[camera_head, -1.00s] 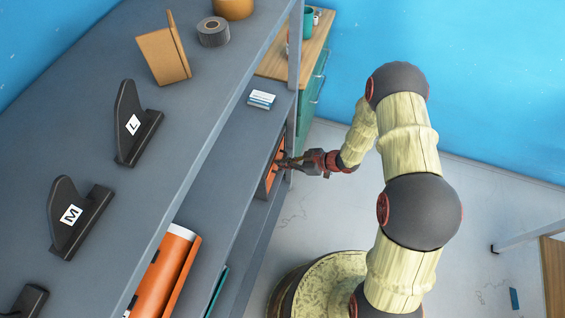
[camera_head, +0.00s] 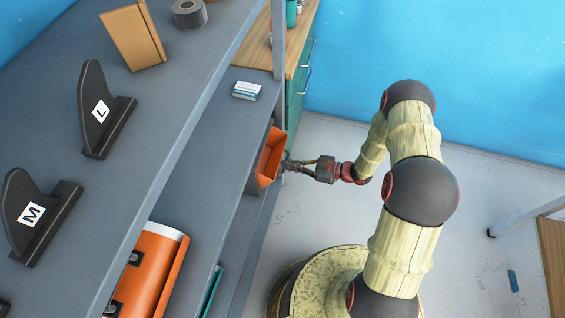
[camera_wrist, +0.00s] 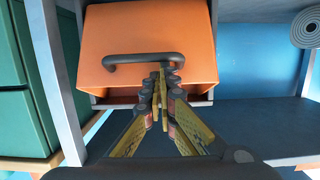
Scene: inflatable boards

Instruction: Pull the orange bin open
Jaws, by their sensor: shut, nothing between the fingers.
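The orange bin (camera_head: 270,160) sits under the shelf board at the far end of the shelf unit. Its front leans out from its dark housing, and part of the inside shows in the head view. In the wrist view the bin's orange front (camera_wrist: 150,32) faces me, with a dark bar handle (camera_wrist: 130,58) across it. My gripper (camera_head: 287,163) is at the bin's front. Its fingertips (camera_wrist: 160,72) are together at the right part of the handle, with nothing seen between them. Whether they touch or hook the handle is hard to tell.
A metal post (camera_head: 279,40) and a green cabinet (camera_head: 300,85) stand beyond the bin. An orange roll (camera_head: 148,270) lies lower.

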